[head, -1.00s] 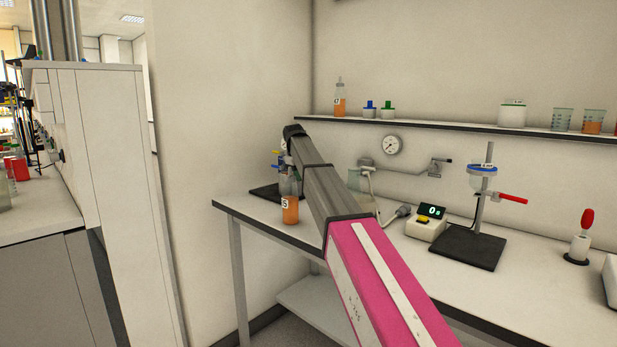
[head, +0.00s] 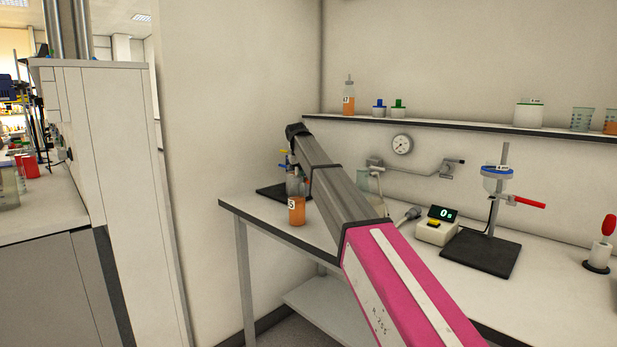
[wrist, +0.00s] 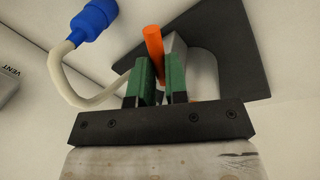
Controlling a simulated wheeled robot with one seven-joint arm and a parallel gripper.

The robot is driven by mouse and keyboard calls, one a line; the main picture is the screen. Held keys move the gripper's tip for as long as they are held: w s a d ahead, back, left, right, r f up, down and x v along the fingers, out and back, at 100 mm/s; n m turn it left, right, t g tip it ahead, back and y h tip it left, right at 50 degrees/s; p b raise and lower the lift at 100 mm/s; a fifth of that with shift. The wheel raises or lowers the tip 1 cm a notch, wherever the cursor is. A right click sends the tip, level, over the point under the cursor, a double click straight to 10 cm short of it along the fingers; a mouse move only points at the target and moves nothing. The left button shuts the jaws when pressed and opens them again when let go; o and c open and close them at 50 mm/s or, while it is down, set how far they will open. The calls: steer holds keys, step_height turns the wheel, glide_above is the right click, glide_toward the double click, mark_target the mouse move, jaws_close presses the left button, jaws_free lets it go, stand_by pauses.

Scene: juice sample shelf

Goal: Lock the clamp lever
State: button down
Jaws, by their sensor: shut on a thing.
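In the wrist view my gripper (wrist: 160,64) has its green fingers close together around an orange handle (wrist: 153,40), whose rounded end stands up beyond the fingertips. The handle looks like a lever, and its lower part is hidden between the fingers. A grey metal part (wrist: 174,50) lies just behind it, over a dark base plate (wrist: 235,45). In the head view my arm hides the gripper and the handle. A stand with a red lever (head: 526,202) and a dark base (head: 482,256) is farther right on the bench, apart from my gripper.
A blue connector (wrist: 93,18) on a pale hose (wrist: 60,75) lies left of the fingers. An orange-filled bottle (head: 297,210) stands beside my arm on the bench. A timer (head: 437,226) reading 0 s is right of my arm. A wall shelf (head: 460,132) runs above.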

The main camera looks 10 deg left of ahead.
steer(key=c, duration=1.1)
jaws_free()
